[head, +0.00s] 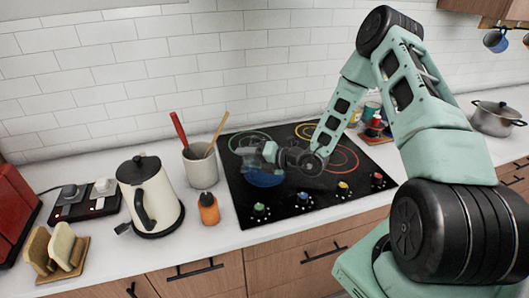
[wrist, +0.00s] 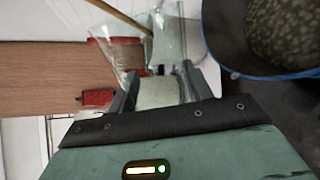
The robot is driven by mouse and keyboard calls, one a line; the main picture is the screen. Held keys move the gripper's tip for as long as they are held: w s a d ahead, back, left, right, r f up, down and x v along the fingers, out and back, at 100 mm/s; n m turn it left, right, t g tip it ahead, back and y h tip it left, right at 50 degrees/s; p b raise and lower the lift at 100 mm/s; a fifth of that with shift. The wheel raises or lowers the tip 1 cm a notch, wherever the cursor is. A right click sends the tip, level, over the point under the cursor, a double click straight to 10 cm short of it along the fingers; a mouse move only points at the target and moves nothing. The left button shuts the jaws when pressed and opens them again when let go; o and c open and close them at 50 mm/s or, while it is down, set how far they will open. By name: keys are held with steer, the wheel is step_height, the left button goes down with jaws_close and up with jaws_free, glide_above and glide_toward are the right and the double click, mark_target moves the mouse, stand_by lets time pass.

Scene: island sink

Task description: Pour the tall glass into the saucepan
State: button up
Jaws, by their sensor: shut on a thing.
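The tall glass (head: 262,150) is clear and hard to make out in the head view. My gripper (head: 283,158) is shut on it above the stove. The glass also shows in the wrist view (wrist: 158,45), between the fingers of my gripper (wrist: 156,88). The blue saucepan (head: 265,179) sits on the stove just below the glass, partly hidden by it. In the wrist view the saucepan's blue rim (wrist: 245,76) is at the upper right, beside the glass, with a speckled brownish inside. I cannot tell the glass's exact tilt or what is in it.
The black stove (head: 290,205) has several knobs along its front. An orange bottle (head: 208,209), a utensil crock (head: 200,164) and a cream kettle (head: 152,198) stand to its left. Small jars (head: 373,112) and a steel pot (head: 494,118) are to the right.

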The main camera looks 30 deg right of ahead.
mark_target(247, 169)
steer(key=shift+f+n+b, duration=0.3)
steer(key=shift+f+b, duration=0.15)
steer(key=shift+f, duration=0.2)
steer(key=n, duration=0.1)
steer(key=n+b, duration=0.1)
steer(key=r+n+t, duration=0.1)
steer(key=shift+w+d+h, duration=0.25)
steer(key=shift+d+h, duration=0.05)
steer(key=shift+h, duration=0.1)
steer(key=f+n+b, duration=0.1)
steer(key=b, duration=0.1)
steer(key=shift+f+n+t+b, duration=0.25)
steer(key=shift+n+t+b, duration=0.05)
steer(key=shift+b, duration=0.1)
steer(key=shift+s+a+r+n, duration=0.1)
steer(key=shift+a+r+n, duration=0.1)
steer(key=shift+r+n, duration=0.15)
steer(key=shift+s+a+r+n+t+b, duration=0.2)
steer(key=shift+n+t+b, duration=0.1)
steer(key=shift+n+b, duration=0.05)
steer(key=shift+s+a+f+n+t+b, duration=0.25)
steer(key=shift+f+n+b, duration=0.15)
steer(key=shift+n+b, duration=0.6)
steer(key=shift+s+a+f+n+t+b, duration=0.1)
steer(key=shift+a+f+n+t+b, duration=0.2)
steer(key=shift+n+b, duration=0.7)
steer(key=shift+s+a+f+n+t+b, duration=0.1)
steer(key=shift+s+f+n+t+b, duration=0.3)
steer(key=shift+b, duration=1.05)
steer(key=shift+w, duration=0.2)
